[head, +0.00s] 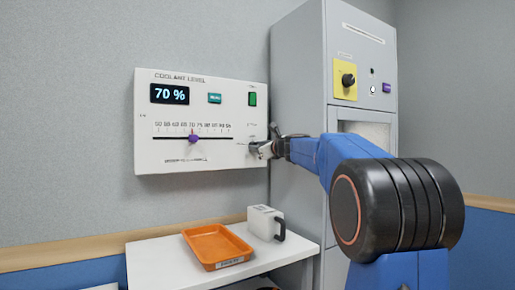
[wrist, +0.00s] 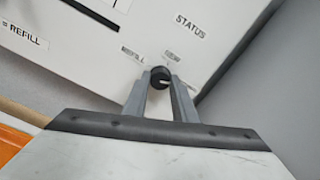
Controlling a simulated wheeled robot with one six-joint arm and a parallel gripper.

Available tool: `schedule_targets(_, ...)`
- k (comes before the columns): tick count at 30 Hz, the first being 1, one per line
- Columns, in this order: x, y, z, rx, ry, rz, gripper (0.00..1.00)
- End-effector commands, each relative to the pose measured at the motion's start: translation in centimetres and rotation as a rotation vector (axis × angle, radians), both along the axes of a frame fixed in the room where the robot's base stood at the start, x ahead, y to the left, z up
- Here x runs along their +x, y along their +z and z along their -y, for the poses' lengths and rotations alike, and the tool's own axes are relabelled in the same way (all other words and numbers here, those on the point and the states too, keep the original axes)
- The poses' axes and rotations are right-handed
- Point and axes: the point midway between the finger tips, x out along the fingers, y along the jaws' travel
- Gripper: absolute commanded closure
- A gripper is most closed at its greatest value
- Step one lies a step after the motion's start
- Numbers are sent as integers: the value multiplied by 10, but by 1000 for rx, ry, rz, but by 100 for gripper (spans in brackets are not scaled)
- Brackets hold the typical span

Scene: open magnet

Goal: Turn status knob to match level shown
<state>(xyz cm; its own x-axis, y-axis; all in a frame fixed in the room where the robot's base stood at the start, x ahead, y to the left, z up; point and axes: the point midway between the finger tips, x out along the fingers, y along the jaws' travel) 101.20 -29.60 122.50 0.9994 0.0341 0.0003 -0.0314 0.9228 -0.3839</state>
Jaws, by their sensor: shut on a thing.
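The white coolant level panel (head: 215,110) hangs on the wall. Its dark display (head: 170,94) reads 70 %. The black status knob (wrist: 159,77) is at the panel's lower right, under the word STATUS in the wrist view. My gripper (head: 262,149) reaches it from the right. In the wrist view my gripper (wrist: 160,82) has its two fingers closed on the knob's sides. A pale mark shows on the knob. The small labels by it are too blurred to read surely.
A grey cabinet (head: 300,80) with a yellow knob plate (head: 345,78) stands right of the panel. The panel also has a teal button (head: 215,98) and a green switch (head: 252,99).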

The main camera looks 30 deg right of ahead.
Motion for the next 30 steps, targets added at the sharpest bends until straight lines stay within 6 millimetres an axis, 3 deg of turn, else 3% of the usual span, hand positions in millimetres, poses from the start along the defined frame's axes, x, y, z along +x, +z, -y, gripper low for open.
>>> schedule_targets(10, 0, -2, 0, 128, 0, -8, 98)
schedule_targets(26, 0, -2, 0, 149, 0, -8, 98)
schedule_targets(27, 0, -2, 0, 148, 0, -8, 66)
schedule_targets(28, 0, -2, 0, 148, 0, -8, 59)
schedule_targets(30, 0, -2, 0, 148, 0, -7, 57)
